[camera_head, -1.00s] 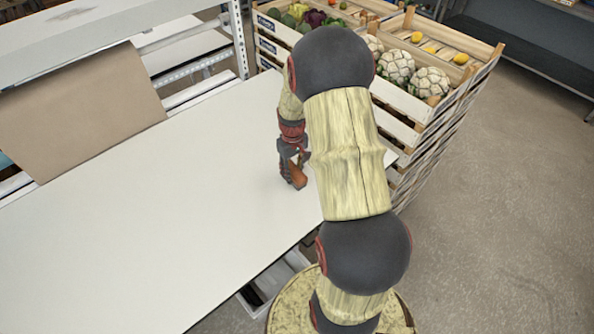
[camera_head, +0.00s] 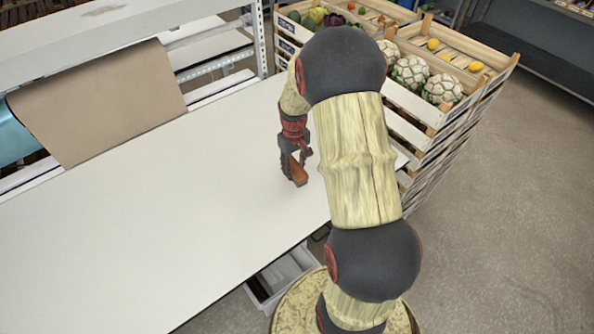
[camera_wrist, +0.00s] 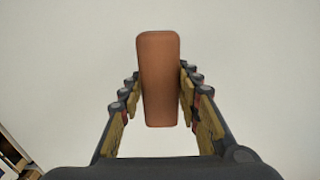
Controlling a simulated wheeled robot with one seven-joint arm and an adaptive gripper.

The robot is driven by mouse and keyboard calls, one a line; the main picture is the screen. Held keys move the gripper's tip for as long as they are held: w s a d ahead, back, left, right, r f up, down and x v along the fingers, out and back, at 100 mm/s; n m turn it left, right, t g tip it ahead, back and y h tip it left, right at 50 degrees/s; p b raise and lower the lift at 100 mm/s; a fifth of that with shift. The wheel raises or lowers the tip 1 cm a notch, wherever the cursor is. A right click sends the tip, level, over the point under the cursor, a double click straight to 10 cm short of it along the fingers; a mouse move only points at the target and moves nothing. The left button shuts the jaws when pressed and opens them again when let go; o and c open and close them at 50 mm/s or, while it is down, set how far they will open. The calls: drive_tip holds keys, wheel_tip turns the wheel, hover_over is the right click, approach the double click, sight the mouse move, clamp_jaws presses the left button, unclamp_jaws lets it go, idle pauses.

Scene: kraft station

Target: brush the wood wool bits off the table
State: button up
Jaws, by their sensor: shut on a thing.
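My gripper (camera_head: 296,166) is over the right part of the white table (camera_head: 150,215), close to the top. It is shut on a brown brush (camera_head: 299,172), and only a little of the brush shows beside the fingers. In the wrist view the brush (camera_wrist: 159,80) appears as a long brown block between my gripper's fingers (camera_wrist: 160,92), with the plain pale tabletop behind it. I cannot tell whether its bristles touch the table. I see no wood wool bits on the visible tabletop; my arm hides part of the right end.
A sheet of brown paper (camera_head: 100,100) hangs at the table's back left under a shelf. Stacked wooden crates with vegetables (camera_head: 440,120) stand beyond the right end. A pale bin (camera_head: 282,275) is below the front edge. The left and middle tabletop is clear.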

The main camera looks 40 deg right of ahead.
drive_tip(key=shift+r+p, duration=1)
drive_tip(key=shift+r, duration=0.9)
drive_tip(key=shift+d, duration=0.1)
